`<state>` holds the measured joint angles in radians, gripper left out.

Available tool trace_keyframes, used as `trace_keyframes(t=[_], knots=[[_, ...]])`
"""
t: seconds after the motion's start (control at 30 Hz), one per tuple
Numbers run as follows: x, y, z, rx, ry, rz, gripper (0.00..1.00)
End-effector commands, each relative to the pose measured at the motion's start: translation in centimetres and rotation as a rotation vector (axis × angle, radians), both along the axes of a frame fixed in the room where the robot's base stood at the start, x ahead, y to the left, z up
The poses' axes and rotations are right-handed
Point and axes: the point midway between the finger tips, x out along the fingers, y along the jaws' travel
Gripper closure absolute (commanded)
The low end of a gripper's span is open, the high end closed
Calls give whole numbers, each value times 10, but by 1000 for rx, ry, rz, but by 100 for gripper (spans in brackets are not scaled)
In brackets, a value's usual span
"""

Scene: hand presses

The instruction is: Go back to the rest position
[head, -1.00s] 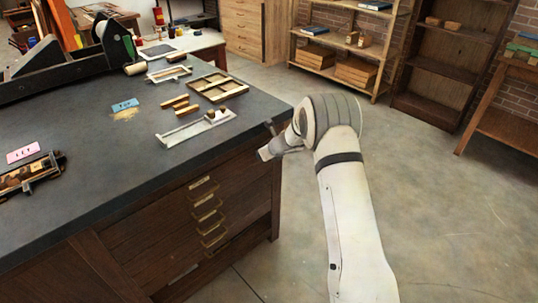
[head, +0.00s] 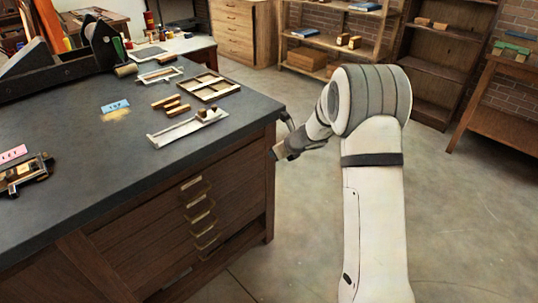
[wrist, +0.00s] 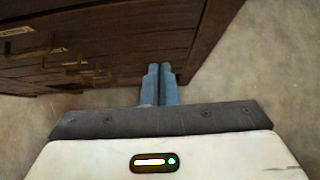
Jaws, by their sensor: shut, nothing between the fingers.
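My gripper (head: 281,149) is at the right end of the dark-topped cabinet, close to its corner and below the top's edge in the head view. In the wrist view its two blue-grey fingers (wrist: 159,84) lie side by side, shut, with nothing between them. The cabinet's wooden drawer front (wrist: 110,50) fills the upper part of the wrist view, with bare floor beyond it. I cannot tell the exact gap between the fingertips and the cabinet.
The dark cabinet top (head: 110,170) holds a metal composing stick (head: 187,127), wooden blocks (head: 168,104), a divided wooden tray (head: 206,87) and a blue label (head: 116,106). Drawer handles (head: 197,199) stick out from the front. Open floor (head: 460,220) lies right of my arm.

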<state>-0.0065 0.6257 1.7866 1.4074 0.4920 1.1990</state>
Motion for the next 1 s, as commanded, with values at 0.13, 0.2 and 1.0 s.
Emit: trace_keyframes(t=[0.13,0.2,1.0], knots=[[-4,-4,5,0,0,-1,100],[-5,-4,8,-4,-4,6,100],[-307,-48,190,-934,-472,1589,100]])
